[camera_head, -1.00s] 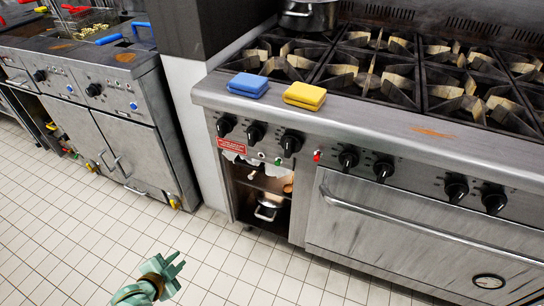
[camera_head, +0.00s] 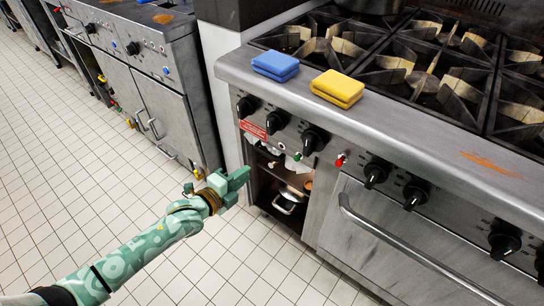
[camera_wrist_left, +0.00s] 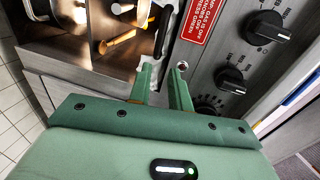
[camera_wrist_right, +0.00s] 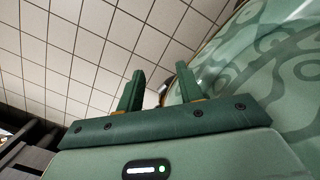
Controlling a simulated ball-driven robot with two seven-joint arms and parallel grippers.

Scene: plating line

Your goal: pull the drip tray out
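No drip tray can be made out for certain. The stove (camera_head: 330,150) has an open compartment (camera_head: 268,185) below its left knobs, with a metal pot (camera_head: 287,205) inside. A pale, ragged-edged strip shows at the compartment's top. My left gripper (camera_head: 240,178) is in front of this compartment's left side. In the left wrist view its fingers (camera_wrist_left: 160,82) are apart and empty, pointing at the compartment edge and the panel with the red label (camera_wrist_left: 202,18). My right gripper (camera_wrist_right: 158,85) is open and empty over tiled floor; it is not in the head view.
A blue sponge (camera_head: 275,65) and a yellow sponge (camera_head: 338,88) lie on the stove's front ledge. The oven door handle (camera_head: 410,247) sticks out at the right. The tiled floor (camera_head: 60,180) in front is clear.

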